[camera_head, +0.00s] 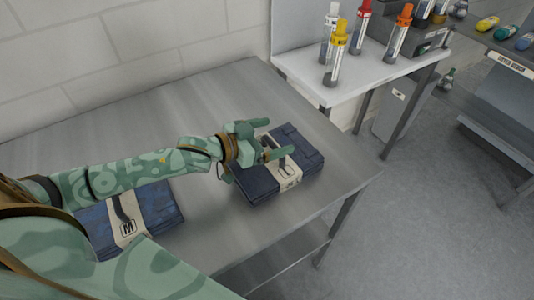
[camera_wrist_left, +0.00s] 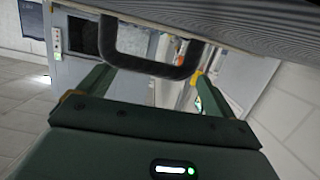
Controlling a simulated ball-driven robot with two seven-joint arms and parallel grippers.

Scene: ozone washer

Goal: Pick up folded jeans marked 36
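A dark blue folded pair of jeans (camera_head: 306,157) lies on the metal table, wrapped in a pale band with a dark handle (camera_wrist_left: 150,66). The mark on its band (camera_head: 289,181) is too small to read surely. My left gripper (camera_head: 265,141) is at these jeans, partly covering them. Its two fingers are apart, and in the left wrist view the handle shows between or just beyond them; I cannot tell whether they touch it. A second folded pair of jeans (camera_head: 162,203), bluer, with a band marked M, lies to the left, partly behind my arm. My right gripper is out of view.
The grey metal table (camera_head: 222,95) has bare room behind and in front of the jeans. A white side table (camera_head: 375,73) at the upper right holds several bottles with coloured caps. A dark shelf (camera_head: 490,45) with more bottles stands farther right.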

